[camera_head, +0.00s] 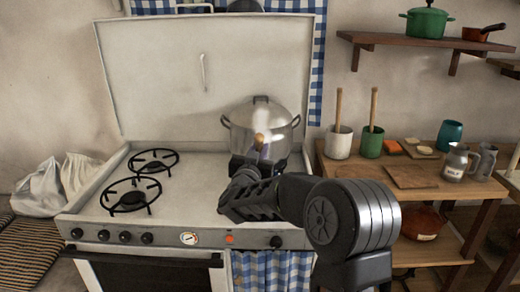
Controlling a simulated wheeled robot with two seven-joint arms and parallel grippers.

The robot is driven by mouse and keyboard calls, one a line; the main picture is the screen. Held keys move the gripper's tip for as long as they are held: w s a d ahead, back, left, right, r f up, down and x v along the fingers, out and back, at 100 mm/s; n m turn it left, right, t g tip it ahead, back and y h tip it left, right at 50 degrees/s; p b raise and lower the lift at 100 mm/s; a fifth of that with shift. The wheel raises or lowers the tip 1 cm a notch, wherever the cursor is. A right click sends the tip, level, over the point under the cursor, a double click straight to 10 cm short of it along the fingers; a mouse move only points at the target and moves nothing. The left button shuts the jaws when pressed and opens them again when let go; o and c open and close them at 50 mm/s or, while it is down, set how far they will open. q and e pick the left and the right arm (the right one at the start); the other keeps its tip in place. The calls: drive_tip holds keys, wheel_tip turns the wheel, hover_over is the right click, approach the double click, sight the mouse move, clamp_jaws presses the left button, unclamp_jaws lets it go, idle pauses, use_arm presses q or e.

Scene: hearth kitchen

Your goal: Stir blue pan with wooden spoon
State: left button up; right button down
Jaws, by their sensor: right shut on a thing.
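A shiny steel pot (283,134) with two side handles stands at the back right of the white stove. I see no clearly blue pan. My right gripper (260,155) is in front of the pot and hides its lower middle. It is shut on a small brown wooden piece (260,141), which looks like part of the wooden spoon. The rest of that piece is hidden or blurred against the pot, and I cannot tell whether it is inside the pot. My left gripper is not in view.
Two black burner grates (130,195) are on the left of the stove (190,200), whose lid (160,80) stands raised behind. On the right, a wooden table (340,170) holds a white cup (339,146) and a green cup (370,145) with wooden handles, and a blue cup (449,134).

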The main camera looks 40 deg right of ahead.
wheel_tip(320, 180, up, 8)
drive_tip(key=s+a+p, duration=0.2)
drive_tip(key=p, duration=0.4)
drive_tip(key=shift+s, duration=0.3)
idle(0.4)
drive_tip(key=shift+a+r, duration=0.1)
idle(0.7)
wheel_tip(320, 180, up, 5)
drive_tip(key=p, duration=0.4)
drive_tip(key=shift+p, duration=0.3)
